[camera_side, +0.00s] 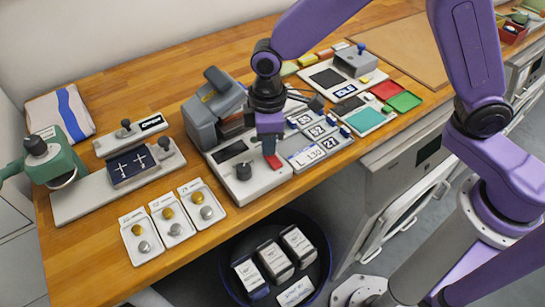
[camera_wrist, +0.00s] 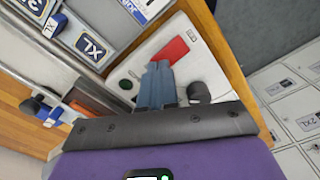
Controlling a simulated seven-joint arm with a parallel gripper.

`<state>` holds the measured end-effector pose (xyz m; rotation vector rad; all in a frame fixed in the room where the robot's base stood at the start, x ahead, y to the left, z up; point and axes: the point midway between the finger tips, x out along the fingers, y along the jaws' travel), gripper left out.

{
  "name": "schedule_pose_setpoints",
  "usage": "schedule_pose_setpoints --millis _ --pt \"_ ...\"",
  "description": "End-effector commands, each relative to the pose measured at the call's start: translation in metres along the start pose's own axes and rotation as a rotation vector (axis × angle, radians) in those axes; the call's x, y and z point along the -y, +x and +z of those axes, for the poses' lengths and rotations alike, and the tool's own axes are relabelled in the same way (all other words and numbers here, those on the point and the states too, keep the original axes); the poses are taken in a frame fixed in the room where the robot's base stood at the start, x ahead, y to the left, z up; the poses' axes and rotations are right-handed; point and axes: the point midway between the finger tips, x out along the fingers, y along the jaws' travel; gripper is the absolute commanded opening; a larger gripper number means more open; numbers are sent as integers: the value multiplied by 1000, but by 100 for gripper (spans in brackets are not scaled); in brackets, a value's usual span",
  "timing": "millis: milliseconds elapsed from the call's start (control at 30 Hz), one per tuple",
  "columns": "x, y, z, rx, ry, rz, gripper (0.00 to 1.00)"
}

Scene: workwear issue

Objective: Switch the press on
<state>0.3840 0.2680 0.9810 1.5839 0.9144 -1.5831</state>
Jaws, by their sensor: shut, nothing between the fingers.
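The press (camera_side: 212,108) is a grey machine with its upper part raised, standing on a light base plate in the middle of the bench. A red switch (camera_side: 273,161) sits at the front of that base, beside a dark round knob (camera_side: 243,171). In the wrist view the red switch (camera_wrist: 173,50) lies just beyond the fingertips, and the knob (camera_wrist: 200,92) is to their right. My gripper (camera_side: 269,147) is shut and empty, pointing down above the base close to the switch. I cannot tell whether the fingertips touch the switch. A small round light (camera_wrist: 125,84) shows left of the fingers.
Size labels (camera_side: 318,133) and a tray marked L (camera_side: 306,158) lie right of the switch. Trays of round buttons (camera_side: 172,219) and a green hand press (camera_side: 52,158) are at left. A dark bin (camera_side: 277,262) with packets stands below the bench edge.

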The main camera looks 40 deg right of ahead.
Motion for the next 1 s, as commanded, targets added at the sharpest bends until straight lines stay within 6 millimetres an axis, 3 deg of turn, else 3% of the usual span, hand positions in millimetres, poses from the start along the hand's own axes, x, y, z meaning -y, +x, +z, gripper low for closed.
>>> schedule_pose_setpoints --millis 800,1000 --pt "0 11 0 1 0 0 0" --pt "0 5 0 0 0 0 0"
